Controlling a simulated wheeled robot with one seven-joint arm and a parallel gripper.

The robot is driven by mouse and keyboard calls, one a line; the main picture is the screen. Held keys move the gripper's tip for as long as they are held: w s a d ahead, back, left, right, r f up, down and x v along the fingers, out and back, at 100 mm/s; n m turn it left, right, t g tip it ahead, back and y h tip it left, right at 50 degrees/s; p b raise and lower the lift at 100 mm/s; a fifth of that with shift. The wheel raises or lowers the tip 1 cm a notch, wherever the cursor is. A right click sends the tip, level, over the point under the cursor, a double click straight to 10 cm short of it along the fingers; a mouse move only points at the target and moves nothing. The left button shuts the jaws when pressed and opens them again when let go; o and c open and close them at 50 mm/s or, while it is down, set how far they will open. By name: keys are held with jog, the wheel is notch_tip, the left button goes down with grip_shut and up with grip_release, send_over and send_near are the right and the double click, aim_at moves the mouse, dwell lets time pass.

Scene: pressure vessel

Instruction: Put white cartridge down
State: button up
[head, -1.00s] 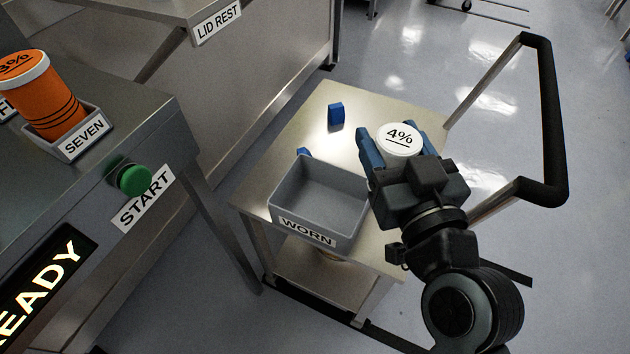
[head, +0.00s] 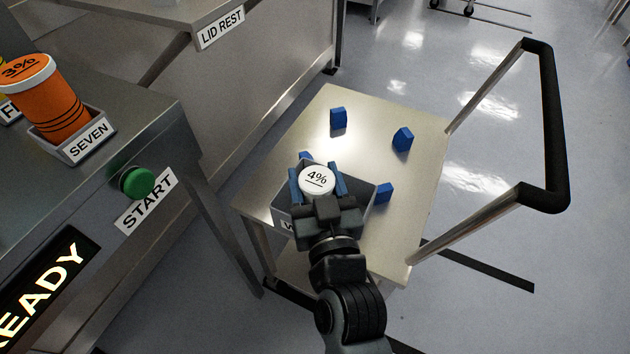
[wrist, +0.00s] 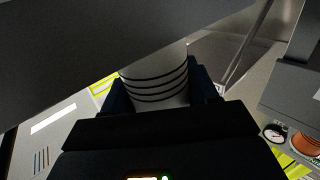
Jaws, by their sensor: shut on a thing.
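The white cartridge (head: 317,180) has a lid marked 4% and shows upright in the head view. My gripper (head: 318,184) is shut on it, with one blue finger on each side. In the head view the cartridge and gripper are over the grey bin labelled WORN (head: 282,212), covering most of it. Whether the cartridge touches the bin cannot be told. In the wrist view the cartridge's white side with dark rings (wrist: 155,85) shows between the fingers.
The bin stands on a metal cart (head: 365,112) with several blue blocks (head: 403,139) on top. The cart's black handle (head: 550,130) rises at the right. A steel bench at left carries an orange cartridge (head: 50,100) in the SEVEN holder and a green START button (head: 138,182).

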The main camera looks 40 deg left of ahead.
jog(key=shift+f+b, duration=0.6)
jog(key=shift+b, duration=0.1)
jog(key=o, duration=1.3)
jog(key=shift+c, duration=0.2)
jog(key=shift+r, duration=0.1)
jog(key=shift+r+p, duration=0.5)
jog(key=shift+p, duration=0.25)
jog(key=shift+s+d+r, duration=0.1)
jog(key=shift+s+d, duration=0.05)
jog(key=b+v, duration=0.2)
jog(key=v, duration=0.9)
jog(key=shift+s+d, duration=0.2)
jog(key=shift+d, duration=0.05)
